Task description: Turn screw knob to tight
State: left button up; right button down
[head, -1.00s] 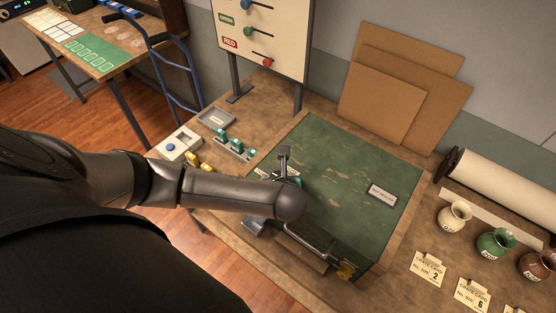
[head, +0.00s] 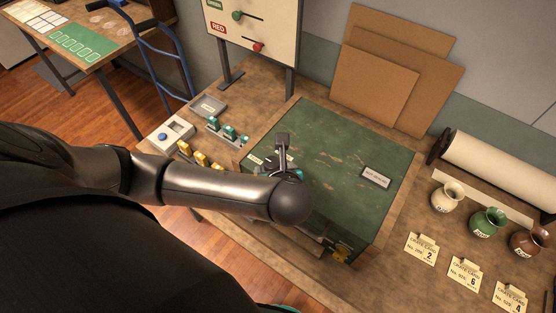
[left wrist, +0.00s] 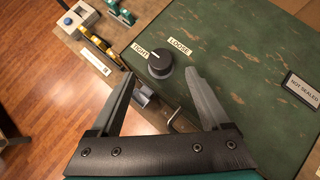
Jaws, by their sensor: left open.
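The screw knob (left wrist: 160,66) is a dark round dial on top of a worn green crate (left wrist: 240,75), near its corner. A TIGHT label (left wrist: 140,51) sits at its upper left and a LOOSE label (left wrist: 180,47) at its upper right. The knob's white pointer mark lies between the two labels. My left gripper (left wrist: 160,75) is open and empty, with its fingertips apart on either side of the knob's near edge in the picture. In the head view my left forearm hides much of the gripper and the crate's near corner. My right gripper is not in view.
A NOT SEALED plate (head: 376,178) lies on the crate top. Yellow and teal clips (head: 222,128) stand left of the crate. Several vases (head: 488,221) and crate cards (head: 422,249) stand at right. Boards (head: 375,88) lean on the wall behind.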

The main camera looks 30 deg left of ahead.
pick_arm(q)
jog(key=v, duration=0.6)
jog(key=shift+s+r, duration=0.15)
jog(key=shift+s, duration=0.05)
jog(key=shift+d, duration=0.15)
jog(key=shift+d, duration=0.1)
